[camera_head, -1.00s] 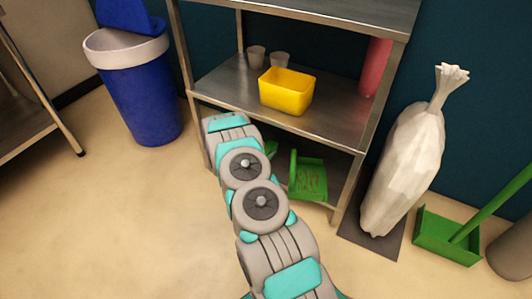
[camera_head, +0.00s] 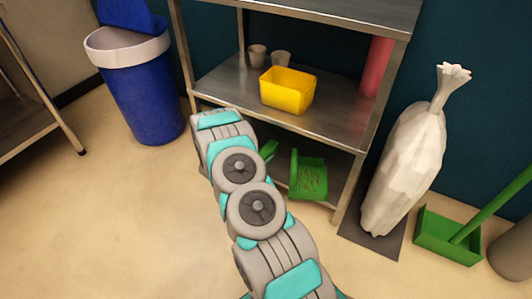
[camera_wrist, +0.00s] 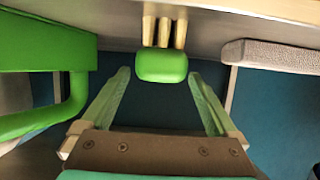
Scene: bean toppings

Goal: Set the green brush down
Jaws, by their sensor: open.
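The green brush (camera_wrist: 162,66) shows in the wrist view as a rounded green block with several tan strips above it. My gripper (camera_wrist: 160,78) is open, with one finger on each side of the block and a visible gap on both sides. In the head view a small green piece (camera_head: 268,149), probably the brush, shows beside my arm on the lower shelf level. My arm hides the gripper there. A green dustpan (camera_head: 309,180) lies just right of it, and its green side and handle (camera_wrist: 60,115) fill the left of the wrist view.
The metal shelf (camera_head: 225,85) stands over this spot, holding a yellow bin (camera_head: 287,91) and two grey cups. A white sack (camera_head: 403,170) and another green pan (camera_head: 447,237) stand right. A blue trash can (camera_head: 146,100) stands left. The floor in front is clear.

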